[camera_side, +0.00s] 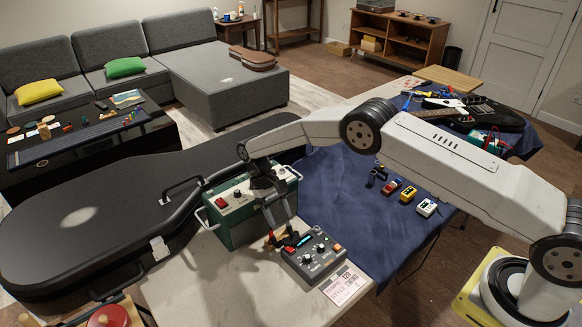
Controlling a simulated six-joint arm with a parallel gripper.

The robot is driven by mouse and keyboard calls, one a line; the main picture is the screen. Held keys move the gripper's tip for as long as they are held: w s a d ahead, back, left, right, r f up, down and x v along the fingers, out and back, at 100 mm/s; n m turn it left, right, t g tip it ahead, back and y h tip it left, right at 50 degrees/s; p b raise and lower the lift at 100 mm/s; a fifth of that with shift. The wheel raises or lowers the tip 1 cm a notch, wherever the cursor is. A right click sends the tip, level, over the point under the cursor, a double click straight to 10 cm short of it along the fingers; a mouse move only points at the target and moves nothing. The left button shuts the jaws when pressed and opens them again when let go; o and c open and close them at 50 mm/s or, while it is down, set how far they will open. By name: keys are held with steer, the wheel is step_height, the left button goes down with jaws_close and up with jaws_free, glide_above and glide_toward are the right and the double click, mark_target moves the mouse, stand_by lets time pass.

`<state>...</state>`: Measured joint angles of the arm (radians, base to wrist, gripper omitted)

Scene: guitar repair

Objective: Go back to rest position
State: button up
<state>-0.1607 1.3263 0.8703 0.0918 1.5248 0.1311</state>
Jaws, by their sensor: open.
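My gripper (282,238) points down at the end of my white arm. It is open, with its two fingers apart. The fingertips are at the left rear corner of a grey control box (313,256) with knobs and a small lit display. I cannot tell whether they touch it. No object shows clearly between the fingers.
A printed card (344,284) lies before the control box. A black guitar case (85,232) fills the left. Small pedals (407,194) sit on the blue cloth (335,200). A dark guitar (490,116) lies at the back right. The pale tabletop (215,295) is clear in front.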

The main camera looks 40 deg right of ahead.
steer(key=s+d+r+t, duration=0.3)
steer(key=s+r, duration=0.1)
steer(key=r, duration=0.2)
steer(key=s+d+r+t, duration=0.2)
steer(key=s+d+r, duration=0.1)
steer(key=r, duration=0.3)
steer(key=s+d+r+t, duration=0.1)
steer(key=s+d+t, duration=0.1)
steer(key=s, duration=0.5)
steer(key=s+d+r+t, duration=0.1)
steer(key=s+r+t, duration=0.1)
steer(key=s, duration=0.6)
steer(key=shift+s+d, duration=0.15)
steer(key=shift+d, duration=0.25)
steer(key=shift+c, duration=0.2)
